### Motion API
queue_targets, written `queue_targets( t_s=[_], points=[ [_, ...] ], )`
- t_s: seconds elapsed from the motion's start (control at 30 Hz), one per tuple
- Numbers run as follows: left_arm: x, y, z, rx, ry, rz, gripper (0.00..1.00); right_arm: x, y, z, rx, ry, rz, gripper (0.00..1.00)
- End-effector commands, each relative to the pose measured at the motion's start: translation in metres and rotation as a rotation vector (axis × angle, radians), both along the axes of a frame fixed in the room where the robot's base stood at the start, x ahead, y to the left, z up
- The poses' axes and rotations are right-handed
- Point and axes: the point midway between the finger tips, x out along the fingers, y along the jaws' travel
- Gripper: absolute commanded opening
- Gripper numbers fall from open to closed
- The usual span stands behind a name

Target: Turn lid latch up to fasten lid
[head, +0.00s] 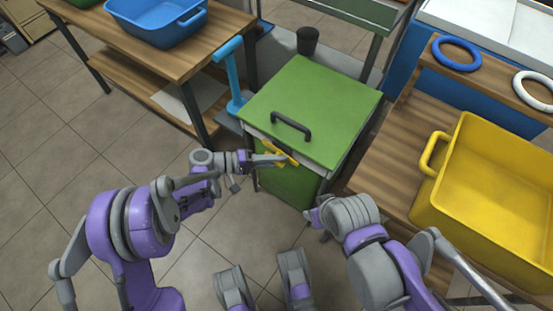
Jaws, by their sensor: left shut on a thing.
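The green lid (312,105) with a dark handle (291,126) lies closed on top of the green press cabinet (288,184). The yellow lid latch (273,147) is at the front edge of the lid, slanting across it. My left gripper (281,160) reaches in from the left and is shut on the latch, covering part of it. My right gripper (316,216) is low in front of the cabinet, apart from the latch. Its fingers are too small and hidden to tell open from shut.
A light blue lever (233,80) stands left of the lid, and a dark cup (307,41) behind it. A wooden table with a blue tub (158,22) is at left. A yellow crate (497,190) is on the right table (396,147). Floor at front left is clear.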

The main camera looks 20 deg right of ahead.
Motion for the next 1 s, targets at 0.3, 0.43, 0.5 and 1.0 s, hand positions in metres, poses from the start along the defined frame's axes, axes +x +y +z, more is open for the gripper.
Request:
queue_targets(
  t_s=[0.3, 0.43, 0.5, 1.0],
  points=[
    [0.0, 0.0, 0.001, 0.174, -0.224, 0.0, 0.0, -0.003, 0.0, 0.018, 0.0, -0.002, 0.0, 0.52],
    [0.0, 0.0, 0.0, 0.249, -0.321, -0.001, 0.0, -0.005, 0.0, 0.025, 0.0, -0.003, 0.0, 0.52],
    [0.0, 0.0, 0.0, 0.29, -0.374, 0.0, 0.0, -0.005, 0.0, 0.028, 0.0, -0.004, 0.0, 0.52],
    [0.003, 0.002, -0.004, 0.581, -0.749, 0.001, 0.0, -0.007, 0.0, 0.042, 0.0, -0.007, 0.0, 0.52]
  ],
)
